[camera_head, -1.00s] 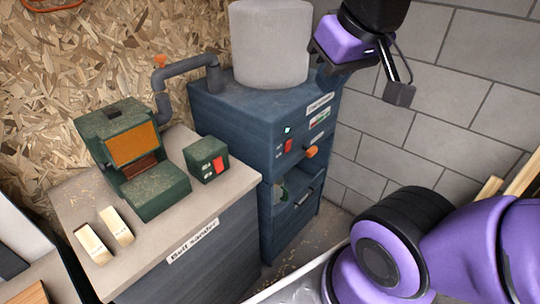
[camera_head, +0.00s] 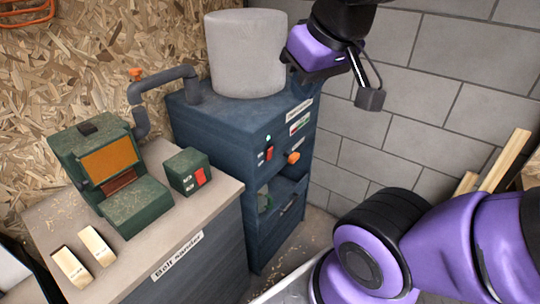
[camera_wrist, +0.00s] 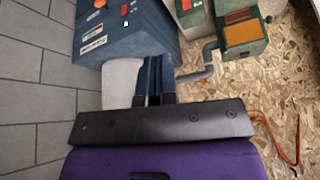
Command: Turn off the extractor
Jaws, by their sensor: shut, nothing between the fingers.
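The extractor is a dark blue cabinet (camera_head: 235,125) with a pale grey drum (camera_head: 246,55) on top. Its front has a red switch (camera_head: 269,153), a small lit green lamp (camera_head: 268,138) and an orange knob (camera_head: 293,158). In the wrist view the cabinet (camera_wrist: 130,38) appears upside down, with its red switch (camera_wrist: 125,9) and lit lamp (camera_wrist: 126,23) near the top edge. My gripper (camera_wrist: 154,100) is shut and empty, its fingers in front of the drum and cabinet. In the head view my wrist is above and right of the cabinet, apart from it; the fingertips are mostly hidden.
A bench labelled "Belt sander" (camera_head: 190,240) stands left of the extractor. It bears a green sander (camera_head: 110,175), a green switch box with a red switch (camera_head: 187,171) and two wooden blocks (camera_head: 85,256). A grey block wall (camera_head: 420,130) is close on the right.

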